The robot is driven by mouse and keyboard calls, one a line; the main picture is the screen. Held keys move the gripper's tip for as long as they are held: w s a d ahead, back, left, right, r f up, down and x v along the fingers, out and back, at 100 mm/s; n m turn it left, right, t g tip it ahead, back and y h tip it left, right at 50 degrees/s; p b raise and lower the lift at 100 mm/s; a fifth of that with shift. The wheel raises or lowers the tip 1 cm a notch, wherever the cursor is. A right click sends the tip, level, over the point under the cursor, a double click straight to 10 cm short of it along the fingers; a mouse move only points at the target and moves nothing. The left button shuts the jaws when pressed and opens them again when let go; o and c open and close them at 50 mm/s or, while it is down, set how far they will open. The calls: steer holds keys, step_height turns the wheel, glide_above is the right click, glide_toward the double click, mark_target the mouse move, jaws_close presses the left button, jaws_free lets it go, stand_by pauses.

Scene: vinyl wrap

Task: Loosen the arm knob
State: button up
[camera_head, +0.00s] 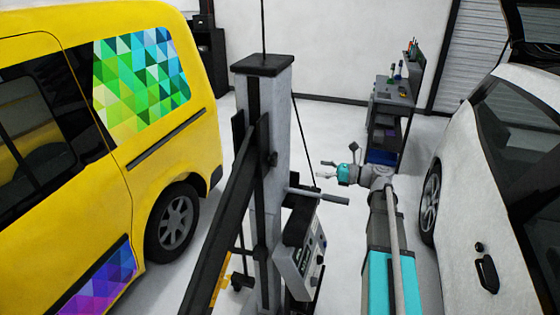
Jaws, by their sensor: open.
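A tall grey and black column (270,100) stands in the middle, with a long black arm (225,215) running from it down to the lower left. A small dark knob-like part (272,158) sits on the column's right side near the black arm; it is too small to tell whether it is the arm knob or how tight it is. My gripper (320,170) is right of the column, open and empty, pointing left. It appears apart from the column and the knob-like part.
A control box (298,262) and a grey bar (318,196) stick out from the column below my gripper. A yellow van (105,170) stands left, a white car (500,190) right. A tool bench (392,115) stands behind. Pale floor between is clear.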

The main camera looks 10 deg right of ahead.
mark_target(277, 160)
steer(key=shift+a, duration=0.1)
steer(key=shift+x, duration=6.85)
steer(key=c, duration=1)
